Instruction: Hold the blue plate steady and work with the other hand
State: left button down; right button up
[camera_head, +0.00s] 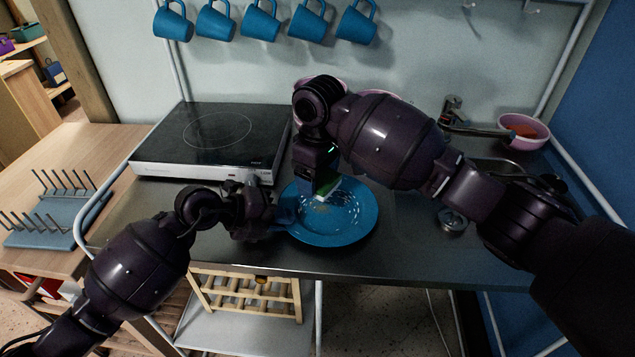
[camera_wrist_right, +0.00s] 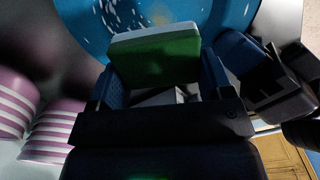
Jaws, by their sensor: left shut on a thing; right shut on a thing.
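The blue plate (camera_head: 352,222) lies on the metal counter in the middle of the head view, with pale specks and a small brownish patch on it. My left gripper (camera_head: 284,216) is shut on its left rim. My right gripper (camera_head: 326,190) is above the plate and shut on a green and white sponge. In the right wrist view the sponge (camera_wrist_right: 155,56) sits between the fingers, green face toward the camera, over the plate (camera_wrist_right: 85,18). Whether the sponge touches the plate I cannot tell.
A black cooktop (camera_head: 215,132) stands at the back left. A blue dish rack (camera_head: 50,215) is on the wooden table at left. A pink bowl (camera_head: 524,132) is by the faucet at right. Pink-striped bowls (camera_wrist_right: 50,128) show in the right wrist view. Blue mugs (camera_head: 260,20) hang above.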

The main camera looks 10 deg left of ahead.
jog(key=shift+r, duration=0.3)
jog(key=shift+r, duration=0.1)
jog(key=shift+r, duration=1.4)
pick_arm(q)
jog(key=c, duration=1.2)
grip_release()
jog(key=shift+f, duration=0.1)
